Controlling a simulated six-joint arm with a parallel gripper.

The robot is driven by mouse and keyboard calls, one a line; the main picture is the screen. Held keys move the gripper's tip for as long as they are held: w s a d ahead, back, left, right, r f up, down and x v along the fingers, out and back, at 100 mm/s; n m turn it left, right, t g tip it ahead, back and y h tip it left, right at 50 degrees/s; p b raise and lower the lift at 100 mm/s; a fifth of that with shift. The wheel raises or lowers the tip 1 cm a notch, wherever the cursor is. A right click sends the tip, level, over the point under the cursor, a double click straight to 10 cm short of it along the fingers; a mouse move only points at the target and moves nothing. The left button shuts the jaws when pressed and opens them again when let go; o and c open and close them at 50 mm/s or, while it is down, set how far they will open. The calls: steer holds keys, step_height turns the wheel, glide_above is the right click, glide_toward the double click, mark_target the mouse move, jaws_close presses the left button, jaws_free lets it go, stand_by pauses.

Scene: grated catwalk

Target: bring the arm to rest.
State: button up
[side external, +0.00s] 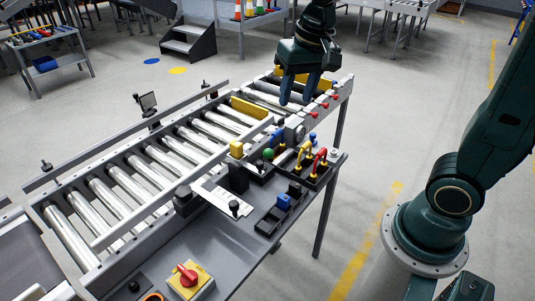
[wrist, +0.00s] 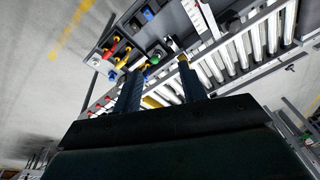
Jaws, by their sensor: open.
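My gripper (side external: 299,90) is dark green and hangs above the far right end of the roller conveyor in the side view, with its fingers pointing down. The fingers are apart and nothing is between them. In the wrist view my gripper (wrist: 163,82) shows two separate dark fingers reaching toward the conveyor and the tool trays. No object is held. Whether the fingertips touch anything below cannot be told, but they appear to be above the conveyor's side rail.
The roller conveyor (side external: 130,190) runs diagonally, with yellow blocks (side external: 249,107) on it. Beside it a grey bench (side external: 225,245) carries a black tray of coloured-handled parts (side external: 318,177), another tray (side external: 268,224) and a red rotary switch (side external: 187,275). Open floor lies right of the bench.

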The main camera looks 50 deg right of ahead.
steer(key=s+r+n+t, duration=0.1)
steer(key=s+n+t, duration=0.2)
steer(key=s, duration=1.1)
steer(key=shift+s+r+n, duration=0.35)
steer(key=shift+r+n, duration=0.05)
steer(key=shift+n, duration=0.7)
